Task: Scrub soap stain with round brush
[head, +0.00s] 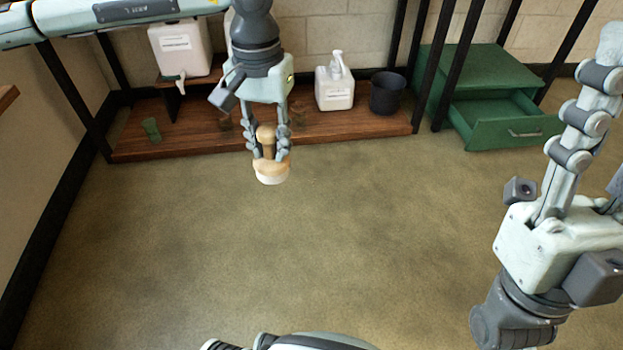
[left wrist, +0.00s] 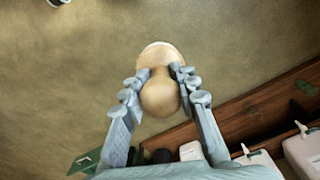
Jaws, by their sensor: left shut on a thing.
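The round brush (head: 270,170) has a wooden knob, a wooden disc and pale bristles facing down. My left gripper (head: 269,152) is shut on its knob and holds it upright above the floor, in front of the low wooden shelf. The left wrist view shows the brush's knob (left wrist: 160,95) between the two fingers of my left gripper (left wrist: 160,85). I cannot make out a soap stain on the floor in either view.
The wooden shelf (head: 340,131) along the back wall holds a white jug with a tap (head: 180,48), a white pump bottle (head: 335,85), a dark bucket (head: 388,93) and a small green object (head: 152,130). A green cabinet (head: 500,75) has its drawer (head: 512,127) open. The middle floor is clear.

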